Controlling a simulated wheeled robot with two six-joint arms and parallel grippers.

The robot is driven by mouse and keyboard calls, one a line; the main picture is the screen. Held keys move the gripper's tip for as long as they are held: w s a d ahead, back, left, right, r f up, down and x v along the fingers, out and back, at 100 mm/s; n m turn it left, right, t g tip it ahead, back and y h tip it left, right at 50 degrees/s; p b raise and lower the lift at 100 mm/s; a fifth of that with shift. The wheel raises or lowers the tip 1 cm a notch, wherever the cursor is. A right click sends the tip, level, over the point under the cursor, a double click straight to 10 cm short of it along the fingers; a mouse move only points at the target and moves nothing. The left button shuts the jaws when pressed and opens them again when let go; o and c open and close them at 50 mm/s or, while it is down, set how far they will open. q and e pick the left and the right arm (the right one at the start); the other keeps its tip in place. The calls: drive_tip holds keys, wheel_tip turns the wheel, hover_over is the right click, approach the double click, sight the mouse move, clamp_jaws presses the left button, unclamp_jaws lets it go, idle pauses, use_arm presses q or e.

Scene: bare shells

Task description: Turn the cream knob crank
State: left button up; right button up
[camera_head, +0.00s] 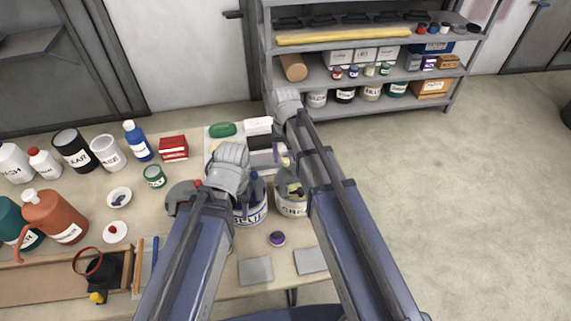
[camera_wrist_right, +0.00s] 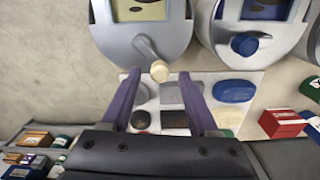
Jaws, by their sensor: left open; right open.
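The cream knob (camera_wrist_right: 160,71) sits on the end of a grey crank arm (camera_wrist_right: 147,47) on a rounded grey housing (camera_wrist_right: 115,42) in the right wrist view. In the head view the knob (camera_head: 285,161) is small beside my right gripper (camera_head: 281,153). My right gripper is open, its two purple fingers (camera_wrist_right: 158,78) pointing towards the housing with the knob between their tips in the picture. Contact cannot be told. My left gripper (camera_head: 254,186) is open near the neighbouring blue-knob unit, partly hidden by its own wrist.
A blue knob (camera_wrist_right: 245,43) sits on the neighbouring housing. A red knob (camera_head: 197,183) is further left. Labelled cans, bottles and a red box (camera_head: 173,147) crowd the table's left. A grey shelf (camera_head: 375,105) stands behind; the floor at right is clear.

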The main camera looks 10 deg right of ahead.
drive_tip(key=shift+f+b, duration=0.35)
drive_tip(key=shift+f, duration=0.4)
clamp_jaws()
